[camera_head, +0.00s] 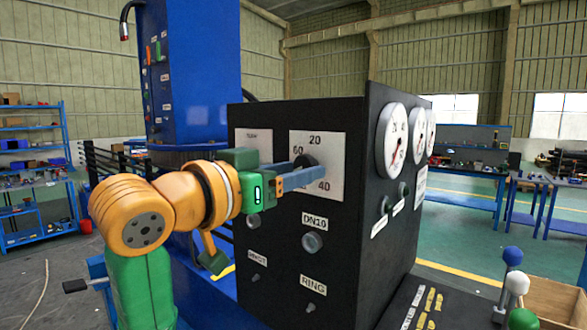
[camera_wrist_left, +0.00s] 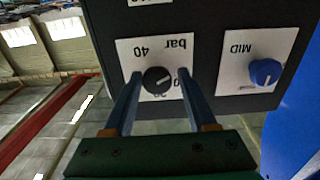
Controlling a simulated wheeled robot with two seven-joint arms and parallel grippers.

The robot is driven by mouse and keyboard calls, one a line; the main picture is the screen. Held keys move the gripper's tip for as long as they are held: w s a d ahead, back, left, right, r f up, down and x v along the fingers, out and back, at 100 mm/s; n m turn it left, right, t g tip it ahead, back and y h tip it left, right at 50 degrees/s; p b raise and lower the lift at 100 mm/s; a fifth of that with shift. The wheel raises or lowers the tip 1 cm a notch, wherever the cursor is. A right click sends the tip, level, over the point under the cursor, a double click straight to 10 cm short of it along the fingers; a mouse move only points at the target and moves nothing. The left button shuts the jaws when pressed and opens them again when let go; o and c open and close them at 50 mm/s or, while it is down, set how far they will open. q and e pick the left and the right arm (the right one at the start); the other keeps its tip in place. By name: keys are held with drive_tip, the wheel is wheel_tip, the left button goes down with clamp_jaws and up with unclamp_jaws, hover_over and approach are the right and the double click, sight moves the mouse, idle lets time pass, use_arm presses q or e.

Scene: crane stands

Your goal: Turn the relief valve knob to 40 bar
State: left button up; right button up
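The relief valve knob (camera_head: 307,161) is a round dark knob on a white dial plate marked 20, 40 and 60 on the black panel's front. In the left wrist view the knob (camera_wrist_left: 157,80) shows with a pale pointer line; the plate's "40" and "bar" appear upside down. The pointer's exact reading is unclear. My left gripper (camera_head: 312,170) reaches the dial, its two blue-grey fingers on either side of the knob. In the wrist view its fingers (camera_wrist_left: 160,76) are apart, with a visible gap beside the knob. My right gripper is not in view.
A blue knob (camera_wrist_left: 265,72) on a plate marked MID sits beside the dial. The black panel (camera_head: 270,290) also carries knobs marked DN10 and RING below. Round gauges (camera_head: 391,141) are on its right side. Colored ball-topped levers (camera_head: 516,282) stand lower right.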

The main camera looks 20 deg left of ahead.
use_arm(q)
drive_tip(key=shift+s+d+r, duration=0.1)
drive_tip(key=shift+s+d, duration=0.05)
drive_tip(key=shift+d, duration=0.1)
drive_tip(key=c, duration=0.7)
drive_tip(key=shift+a, duration=0.1)
clamp_jaws()
drive_tip(key=shift+n, duration=0.3)
drive_tip(key=o, duration=0.8)
unclamp_jaws()
drive_tip(key=o, duration=0.3)
drive_tip(key=shift+r, duration=0.1)
drive_tip(key=shift+o, duration=0.4)
drive_tip(key=shift+s, duration=0.15)
drive_tip(key=b+v, duration=0.4)
drive_tip(key=v, duration=0.3)
drive_tip(key=shift+s+a, duration=0.15)
drive_tip(key=shift+s, duration=0.05)
